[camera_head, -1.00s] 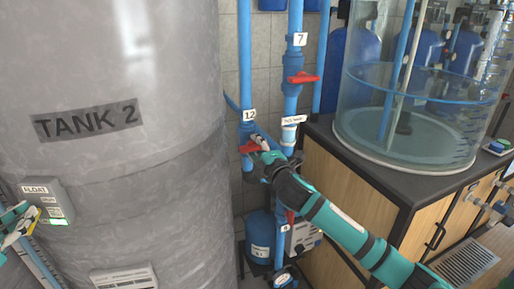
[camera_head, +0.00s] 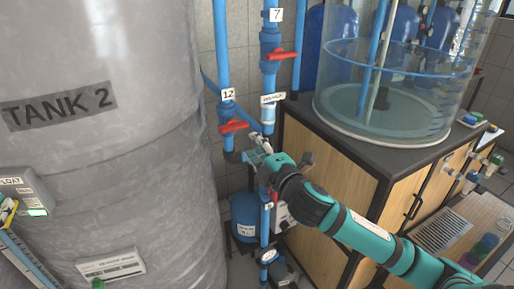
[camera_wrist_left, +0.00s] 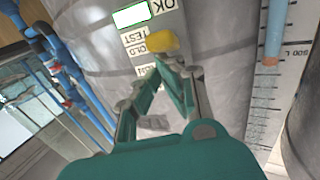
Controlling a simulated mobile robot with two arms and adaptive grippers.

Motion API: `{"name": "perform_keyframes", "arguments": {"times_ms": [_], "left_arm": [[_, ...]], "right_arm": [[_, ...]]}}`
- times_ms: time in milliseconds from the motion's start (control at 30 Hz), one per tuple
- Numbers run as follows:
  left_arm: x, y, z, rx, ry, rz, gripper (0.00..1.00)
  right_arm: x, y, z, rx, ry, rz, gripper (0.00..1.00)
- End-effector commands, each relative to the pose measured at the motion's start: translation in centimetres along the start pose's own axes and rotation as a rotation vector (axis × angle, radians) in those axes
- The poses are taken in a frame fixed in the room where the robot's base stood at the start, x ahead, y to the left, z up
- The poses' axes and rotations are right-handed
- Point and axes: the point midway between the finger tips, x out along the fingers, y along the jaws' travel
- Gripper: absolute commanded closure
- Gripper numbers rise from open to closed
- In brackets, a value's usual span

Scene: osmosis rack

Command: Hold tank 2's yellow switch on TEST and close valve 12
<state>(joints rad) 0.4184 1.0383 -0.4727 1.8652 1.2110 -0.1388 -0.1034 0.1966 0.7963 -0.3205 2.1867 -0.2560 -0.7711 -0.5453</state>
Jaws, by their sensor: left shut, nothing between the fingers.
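The yellow switch (camera_wrist_left: 163,41) is on the grey FLOAT box (camera_head: 30,190) on tank 2 (camera_head: 110,165). My left gripper (camera_wrist_left: 161,63) is shut with its tips right at the switch; I cannot tell whether they touch. In the head view this gripper (camera_head: 7,212) is at the left edge, partly cut off. The TEST label (camera_wrist_left: 134,32) is beside the switch. Valve 12's red handle (camera_head: 233,126) lies across its vertical blue pipe, below the 12 tag (camera_head: 228,94). My right gripper (camera_head: 259,143) is just right of and below that handle, apart from it; its opening is unclear.
Valve 7's red handle (camera_head: 283,55) is on the pipe to the right, also crosswise. A wooden cabinet (camera_head: 330,150) with a clear tank (camera_head: 385,100) stands right of the pipes. A blue vessel (camera_head: 244,212) is below. Tank 2 limits room on the left.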

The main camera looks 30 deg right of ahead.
Motion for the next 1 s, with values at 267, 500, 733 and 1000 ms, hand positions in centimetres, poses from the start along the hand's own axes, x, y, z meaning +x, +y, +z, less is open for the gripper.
{"name": "perform_keyframes", "arguments": {"times_ms": [267, 500, 733, 1000], "left_arm": [[0.0, 0.0, 0.1, -0.001, -0.002, 0.0, 1.0], [0.0, 0.0, -0.5, 0.0, -0.002, 0.0, 1.0], [0.0, 0.0, -2.5, 0.0, -0.001, 0.0, 1.0], [0.0, 0.0, -4.7, 0.0, -0.001, 0.001, 1.0]], "right_arm": [[-0.3, 0.0, 0.0, 0.0, 0.0, 0.0, 0.64], [-0.3, 0.6, 0.0, 0.0, 0.0, 0.0, 0.64], [-0.2, 2.1, 0.0, 0.0, 0.0, 0.0, 0.64], [-0.2, 3.8, 0.0, 0.001, 0.0, 0.0, 0.64]]}}
